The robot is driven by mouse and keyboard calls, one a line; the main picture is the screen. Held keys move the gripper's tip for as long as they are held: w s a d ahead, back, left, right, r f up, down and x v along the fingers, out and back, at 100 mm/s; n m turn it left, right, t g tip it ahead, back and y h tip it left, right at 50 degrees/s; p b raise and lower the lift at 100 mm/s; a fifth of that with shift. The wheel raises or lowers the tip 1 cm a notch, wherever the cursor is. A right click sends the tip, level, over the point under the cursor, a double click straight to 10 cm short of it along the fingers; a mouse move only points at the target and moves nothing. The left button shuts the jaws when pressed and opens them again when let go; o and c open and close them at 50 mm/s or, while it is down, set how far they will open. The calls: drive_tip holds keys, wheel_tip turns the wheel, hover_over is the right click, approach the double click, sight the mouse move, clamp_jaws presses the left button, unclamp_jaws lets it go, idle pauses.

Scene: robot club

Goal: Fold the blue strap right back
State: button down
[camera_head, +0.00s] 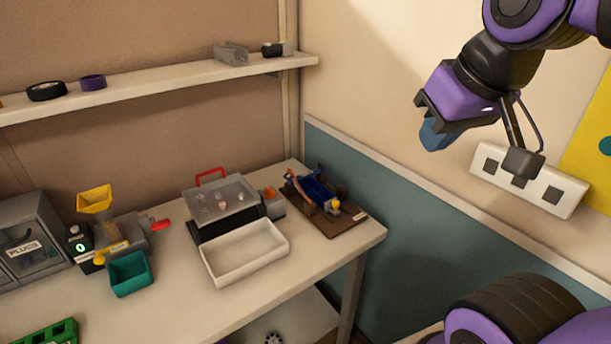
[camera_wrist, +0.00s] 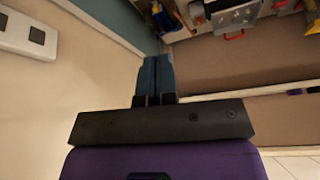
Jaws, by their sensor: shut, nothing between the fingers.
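A brown board (camera_head: 352,229) at the right end of the table carries a small fixture with a blue body (camera_head: 316,190). A thin blue piece, apparently the blue strap (camera_head: 319,170), stands up at the fixture's back; it is too small to tell exactly how it lies. My gripper (camera_head: 434,138) is high in front of the wall, right of the board and well apart from it. Its blue fingers (camera_wrist: 157,75) are shut together and empty. The fixture also shows small at the top of the wrist view (camera_wrist: 164,17), partly cut off.
A white tray (camera_head: 246,276) and a grey case with a red handle (camera_head: 211,174) stand left of the board. A yellow funnel (camera_head: 94,199) and a teal bin (camera_head: 130,288) are farther left. A shelf (camera_head: 170,82) and socket strip (camera_head: 549,190) are on the walls.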

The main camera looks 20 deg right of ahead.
drive_tip(key=c, duration=1.5)
unclamp_jaws()
drive_tip(key=shift+c, duration=0.2)
drive_tip(key=o, duration=0.4)
drive_tip(key=shift+w+r, duration=0.2)
drive_tip(key=shift+w, duration=0.1)
drive_tip(key=shift+c, duration=0.2)
drive_tip(key=shift+o, duration=0.5)
drive_tip(key=w+r+g, duration=0.1)
drive_tip(key=w+r, duration=0.2)
drive_tip(key=w, duration=1.1)
drive_tip(key=shift+d+n, duration=0.3)
drive_tip(key=shift+n, duration=0.1)
drive_tip(key=n+g, duration=0.2)
drive_tip(key=g, duration=0.2)
hover_over(307, 173)
drive_tip(key=w+d, duration=0.2)
drive_tip(key=d, duration=0.3)
wheel_tip(307, 173, down, 29)
wheel_tip(307, 173, down, 10)
drive_tip(key=shift+s+d+f, duration=0.15)
drive_tip(key=shift+f, duration=0.1)
